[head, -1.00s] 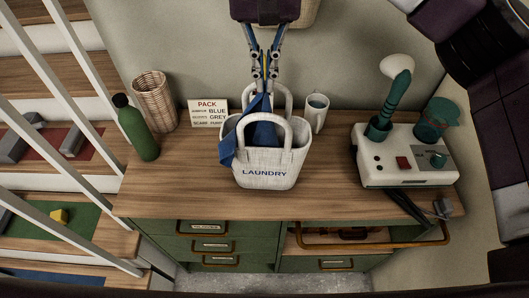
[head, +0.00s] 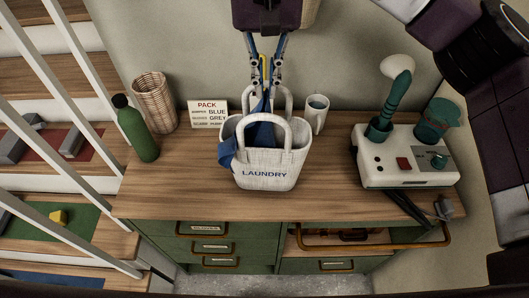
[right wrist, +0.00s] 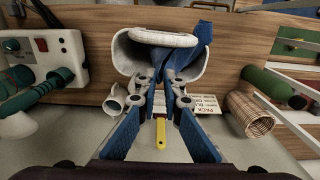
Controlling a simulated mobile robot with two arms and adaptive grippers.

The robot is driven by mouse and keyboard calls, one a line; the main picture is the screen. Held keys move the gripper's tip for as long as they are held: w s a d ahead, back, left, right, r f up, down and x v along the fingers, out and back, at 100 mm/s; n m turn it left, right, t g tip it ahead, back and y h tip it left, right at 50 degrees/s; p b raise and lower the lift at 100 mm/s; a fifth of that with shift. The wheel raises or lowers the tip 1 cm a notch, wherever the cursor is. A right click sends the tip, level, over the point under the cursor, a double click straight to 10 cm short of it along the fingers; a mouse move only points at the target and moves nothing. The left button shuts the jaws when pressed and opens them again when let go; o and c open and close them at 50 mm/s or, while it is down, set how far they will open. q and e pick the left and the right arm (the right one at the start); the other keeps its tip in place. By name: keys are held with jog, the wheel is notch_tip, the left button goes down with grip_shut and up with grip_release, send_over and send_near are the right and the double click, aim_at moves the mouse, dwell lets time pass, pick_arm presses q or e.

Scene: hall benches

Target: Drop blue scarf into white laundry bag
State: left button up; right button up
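The white laundry bag (head: 265,180), marked LAUNDRY, stands upright on the wooden counter with both handles raised. The blue scarf (head: 262,133) lies mostly in its mouth, with one end draped over the left rim; its upper part rises between the handles. My left gripper is out of view.
A green bottle (head: 138,130), wicker basket (head: 154,100) and PACK card (head: 208,113) stand left of the bag. A white mug (head: 316,113) is close on its right, then a white appliance (head: 405,158). A slim yellow thing (right wrist: 160,134) shows between the fingers. The counter's front left is clear.

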jog(key=o, duration=0.3)
jog(key=shift+o, duration=0.4)
jog(key=o, duration=1.2)
jog(key=shift+r, duration=0.1)
notch_tip(320, 180, up, 5)
jog(key=p, duration=0.6)
jog(key=shift+r, duration=0.15)
